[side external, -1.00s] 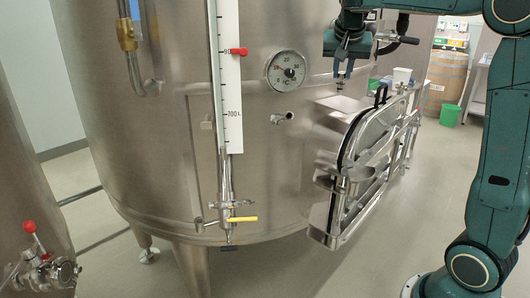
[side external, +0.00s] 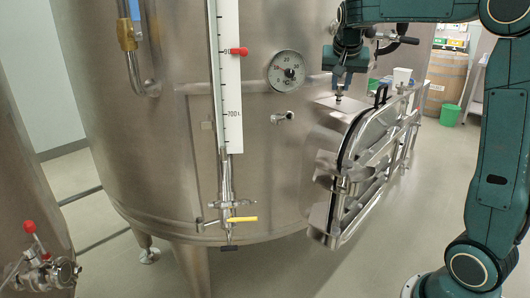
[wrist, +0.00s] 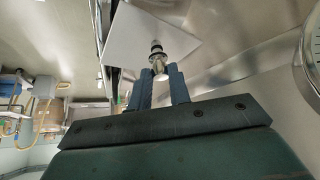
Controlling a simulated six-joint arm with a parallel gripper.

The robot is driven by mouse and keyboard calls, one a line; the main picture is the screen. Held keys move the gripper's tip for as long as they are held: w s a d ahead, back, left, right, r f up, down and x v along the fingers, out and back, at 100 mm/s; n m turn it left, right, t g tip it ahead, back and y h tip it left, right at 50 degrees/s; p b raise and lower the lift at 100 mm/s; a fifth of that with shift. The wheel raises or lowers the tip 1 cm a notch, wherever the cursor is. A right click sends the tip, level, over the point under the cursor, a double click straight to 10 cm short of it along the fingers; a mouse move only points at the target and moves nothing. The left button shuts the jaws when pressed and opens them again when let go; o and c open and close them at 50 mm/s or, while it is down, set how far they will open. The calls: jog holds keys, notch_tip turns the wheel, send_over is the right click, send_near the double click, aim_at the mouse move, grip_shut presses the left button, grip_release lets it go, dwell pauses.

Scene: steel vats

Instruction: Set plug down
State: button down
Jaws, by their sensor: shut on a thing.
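My gripper (side external: 340,79) points down at the upper right of the big vat, above a flat steel ledge (side external: 350,104) by the manway. In the wrist view my gripper (wrist: 160,76) has its two blue fingers closed on the plug (wrist: 158,53), a small shiny metal piece with a dark ring. The plug (side external: 339,92) also shows as a small shape under the fingers in the side view. It hangs upright, very close over the ledge; I cannot tell whether it touches. In the wrist view a pale flat plate (wrist: 128,30) lies beyond the plug.
The manway door (side external: 372,137) with its frame and black handle stands just right of the ledge. A round dial gauge (side external: 286,71) is on the vat wall to the left. Open floor lies to the right.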

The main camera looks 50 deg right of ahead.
jog(key=shift+f, duration=0.15)
jog(key=c, duration=1.3)
grip_release()
jog(key=v, duration=1.2)
jog(key=shift+r, duration=0.2)
